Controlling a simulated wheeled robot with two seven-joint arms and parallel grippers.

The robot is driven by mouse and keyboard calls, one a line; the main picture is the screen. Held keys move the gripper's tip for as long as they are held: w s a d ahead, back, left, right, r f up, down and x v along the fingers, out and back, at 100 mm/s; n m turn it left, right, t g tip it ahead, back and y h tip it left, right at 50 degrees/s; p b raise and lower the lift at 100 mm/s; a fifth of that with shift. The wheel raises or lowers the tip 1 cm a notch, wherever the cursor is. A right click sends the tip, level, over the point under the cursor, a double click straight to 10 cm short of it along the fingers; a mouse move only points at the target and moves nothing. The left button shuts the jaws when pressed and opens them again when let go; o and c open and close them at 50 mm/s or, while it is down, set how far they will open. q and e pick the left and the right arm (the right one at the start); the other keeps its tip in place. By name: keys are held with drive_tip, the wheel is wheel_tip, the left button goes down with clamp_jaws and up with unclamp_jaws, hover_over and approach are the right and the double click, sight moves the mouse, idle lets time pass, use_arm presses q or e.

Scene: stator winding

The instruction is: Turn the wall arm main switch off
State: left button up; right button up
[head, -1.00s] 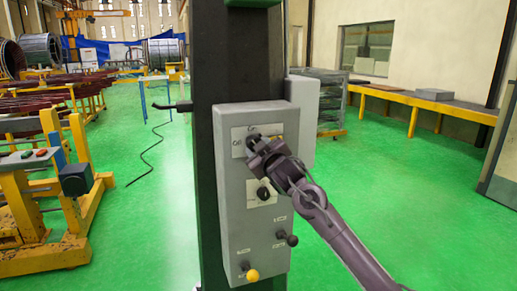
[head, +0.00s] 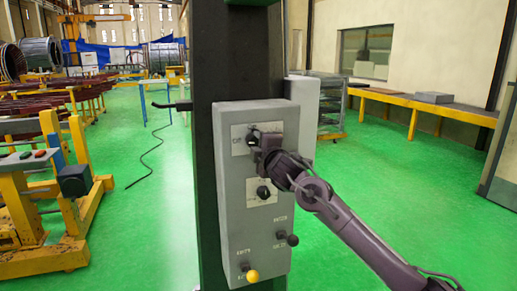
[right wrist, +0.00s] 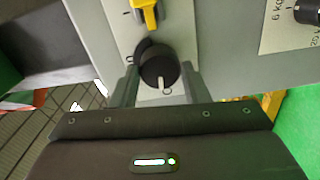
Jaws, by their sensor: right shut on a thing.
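The main switch is a black round knob (right wrist: 159,66) at the top of the grey control box (head: 232,205), on a pale label plate. It also shows in the head view (head: 251,139), partly hidden by my gripper. In the right wrist view the knob's white pointer mark points toward the bottom of the picture, near a small round mark. My right gripper (head: 262,143) is at the knob, its fingers on either side of it and shut on it. A yellow part (right wrist: 147,12) sits beside the knob. My left gripper is not in view.
Lower on the box are another black knob (head: 263,192), a black lever (head: 291,240) and a yellow-tipped lever (head: 252,276). The box is on a dark column (head: 236,50). A black handle (head: 172,106) sticks out left. Green floor is open to the right.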

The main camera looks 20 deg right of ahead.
drive_tip(key=shift+n, duration=0.6)
drive_tip(key=o, duration=1)
drive_tip(key=shift+c, duration=0.2)
drive_tip(key=shift+s, duration=0.1)
drive_tip(key=s+b, duration=0.2)
drive_tip(key=s, duration=0.5)
drive_tip(key=shift+s, duration=0.3)
drive_tip(key=shift+d, duration=0.1)
